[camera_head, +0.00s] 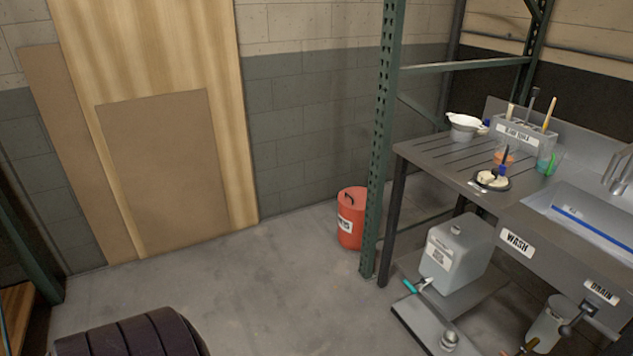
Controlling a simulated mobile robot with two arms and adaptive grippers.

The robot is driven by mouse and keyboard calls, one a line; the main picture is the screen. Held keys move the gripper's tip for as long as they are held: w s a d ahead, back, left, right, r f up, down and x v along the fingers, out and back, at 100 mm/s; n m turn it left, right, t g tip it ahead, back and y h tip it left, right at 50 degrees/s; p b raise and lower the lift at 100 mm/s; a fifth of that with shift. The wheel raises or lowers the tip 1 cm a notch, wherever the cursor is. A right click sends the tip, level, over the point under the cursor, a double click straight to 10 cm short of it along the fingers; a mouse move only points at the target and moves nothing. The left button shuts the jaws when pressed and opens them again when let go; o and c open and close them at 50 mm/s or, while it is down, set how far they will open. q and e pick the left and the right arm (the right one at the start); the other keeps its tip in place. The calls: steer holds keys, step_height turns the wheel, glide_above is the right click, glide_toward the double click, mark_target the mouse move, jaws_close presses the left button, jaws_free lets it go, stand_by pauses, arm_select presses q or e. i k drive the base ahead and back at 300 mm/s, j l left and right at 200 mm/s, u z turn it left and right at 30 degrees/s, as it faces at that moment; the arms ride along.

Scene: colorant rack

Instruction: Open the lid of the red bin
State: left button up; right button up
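The red bin (350,220) stands on the floor near the back wall, just left of a green rack post. The lid (352,194) looks closed. The post partly hides the bin's right side. Neither of my grippers is in view.
A green rack post (378,150) rises right beside the bin. To the right, a metal sink table (425,160) carries a white bowl (464,124) and a caddy with brushes. A grey-white canister (455,255) sits below it. The floor (250,280) left of the bin is clear.

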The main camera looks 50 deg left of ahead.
mark_target(359, 195)
steer(key=u, duration=1.3)
steer(key=i+j, duration=1.7)
steer(key=i+l+z, duration=0.05)
